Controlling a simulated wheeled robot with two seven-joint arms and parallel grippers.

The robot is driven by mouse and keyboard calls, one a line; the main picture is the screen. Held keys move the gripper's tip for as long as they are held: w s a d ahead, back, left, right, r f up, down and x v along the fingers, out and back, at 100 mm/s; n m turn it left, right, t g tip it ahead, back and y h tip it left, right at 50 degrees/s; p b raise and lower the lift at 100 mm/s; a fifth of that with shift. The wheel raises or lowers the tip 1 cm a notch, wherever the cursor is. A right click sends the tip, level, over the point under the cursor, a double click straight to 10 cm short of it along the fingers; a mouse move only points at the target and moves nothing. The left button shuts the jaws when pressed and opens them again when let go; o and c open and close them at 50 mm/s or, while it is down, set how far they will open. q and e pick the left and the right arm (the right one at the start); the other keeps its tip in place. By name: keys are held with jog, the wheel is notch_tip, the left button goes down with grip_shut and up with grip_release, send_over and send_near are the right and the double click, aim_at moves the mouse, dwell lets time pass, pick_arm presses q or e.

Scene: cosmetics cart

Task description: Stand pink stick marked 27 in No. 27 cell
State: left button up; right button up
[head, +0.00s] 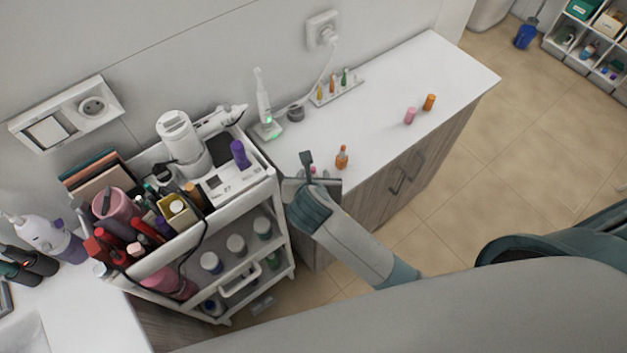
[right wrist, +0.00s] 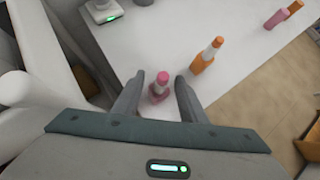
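A pink stick (right wrist: 160,88) stands upright on the white countertop between the fingers of my right gripper (right wrist: 159,79), with a gap on both sides. The gripper is open. In the head view the right gripper (head: 307,170) is at the counter's front left, and only a bit of that stick (head: 313,170) shows. A second pink stick (head: 410,115) stands farther right on the counter. No number is legible on either. A white rack (head: 352,88) at the wall holds several small coloured sticks; its cell labels are too small to read. My left gripper is not in view.
An orange stick (head: 342,157) stands just right of the right gripper, another orange stick (head: 429,102) near the far pink one. A toothbrush on its charger (head: 266,128) stands behind. A loaded cart (head: 265,185) is at left. The counter's middle is clear.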

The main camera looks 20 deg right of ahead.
aim_at(313, 168)
jog(key=c, duration=0.8)
jog(key=shift+r, duration=0.1)
jog(key=shift+r+b, duration=0.3)
jog(key=shift+r, duration=0.25)
notch_tip(313, 168, up, 2)
jog(key=shift+w+r+b, duration=0.1)
jog(key=shift+r+b, duration=0.1)
jog(key=shift+b, duration=0.2)
jog(key=s+d+r+b, duration=0.2)
jog(key=d+r, duration=0.5)
jog(key=d, duration=0.4)
jog(key=shift+s+r, duration=0.15)
jog(key=shift+s, duration=0.6)
